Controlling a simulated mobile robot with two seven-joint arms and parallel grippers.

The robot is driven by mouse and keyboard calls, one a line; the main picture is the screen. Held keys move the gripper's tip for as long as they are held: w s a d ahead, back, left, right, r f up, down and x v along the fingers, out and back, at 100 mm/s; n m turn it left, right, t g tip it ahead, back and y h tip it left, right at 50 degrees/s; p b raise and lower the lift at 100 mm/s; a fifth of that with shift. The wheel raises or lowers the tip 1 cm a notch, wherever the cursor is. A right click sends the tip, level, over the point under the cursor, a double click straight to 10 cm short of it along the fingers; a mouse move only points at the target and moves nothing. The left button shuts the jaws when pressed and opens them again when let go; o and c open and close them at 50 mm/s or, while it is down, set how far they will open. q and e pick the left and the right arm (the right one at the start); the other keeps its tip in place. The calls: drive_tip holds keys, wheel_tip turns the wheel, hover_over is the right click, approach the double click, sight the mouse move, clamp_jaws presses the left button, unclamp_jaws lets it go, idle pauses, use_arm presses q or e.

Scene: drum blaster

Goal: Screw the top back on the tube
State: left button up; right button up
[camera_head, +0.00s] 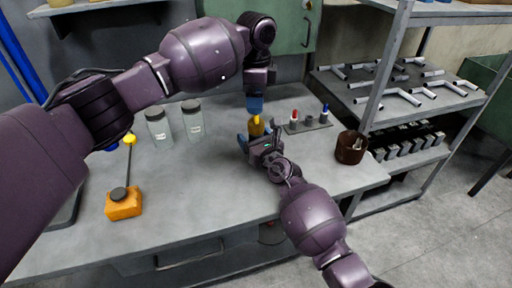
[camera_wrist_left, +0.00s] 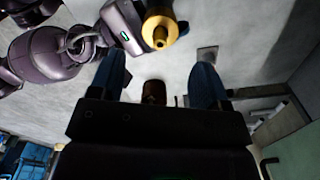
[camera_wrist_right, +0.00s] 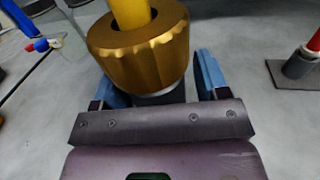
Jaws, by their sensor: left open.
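The gold ribbed top (camera_wrist_right: 140,50) with a yellow rod (camera_wrist_right: 130,12) through its middle fills the upper part of the right wrist view. It sits over a dark grey tube (camera_wrist_right: 160,97), mostly hidden below it. My right gripper (camera_wrist_right: 160,85) has its blue fingers on both sides of the tube, under the top. In the head view the top (camera_head: 256,128) is small, near the right gripper (camera_head: 258,140). My left gripper (camera_head: 256,104) is open and empty just above it. In the left wrist view the top (camera_wrist_left: 160,30) lies beyond the spread fingers (camera_wrist_left: 158,88).
A flat stand (camera_head: 305,126) with red- and blue-tipped pieces and a brown cup (camera_head: 351,148) stand right of the grippers. Two glass jars (camera_head: 194,120) and an orange block (camera_head: 124,204) are to the left. A metal shelf (camera_head: 400,92) borders the right side. The bench front is clear.

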drive_tip(key=c, duration=1.2)
use_arm(q)
drive_tip(key=shift+c, duration=1)
drive_tip(key=shift+s+d+f, duration=0.1)
drive_tip(key=shift+s+f, duration=0.05)
drive_tip(key=shift+f, duration=0.2)
drive_tip(key=shift+s+d, duration=0.1)
drive_tip(key=shift+d, duration=0.25)
drive_tip(key=n, duration=0.5)
drive_tip(key=shift+d+h, duration=0.1)
drive_tip(key=shift+h, duration=0.2)
drive_tip(key=n, duration=0.9)
drive_tip(key=shift+r+n, duration=0.1)
drive_tip(key=shift+n, duration=0.2)
drive_tip(key=n, duration=0.4)
drive_tip(key=shift+r, duration=0.1)
drive_tip(key=n, duration=0.5)
drive_tip(key=shift+a+r+n, duration=0.1)
drive_tip(key=shift+a+n, duration=0.1)
drive_tip(key=shift+n, duration=0.1)
drive_tip(key=n, duration=0.5)
drive_tip(key=shift+w+a+r+n, duration=0.1)
drive_tip(key=shift+w+r+n, duration=0.05)
drive_tip(key=shift+w+n, duration=0.15)
drive_tip(key=n, duration=0.5)
drive_tip(key=shift+a, duration=0.2)
drive_tip(key=n, duration=0.5)
drive_tip(key=shift+n, duration=0.3)
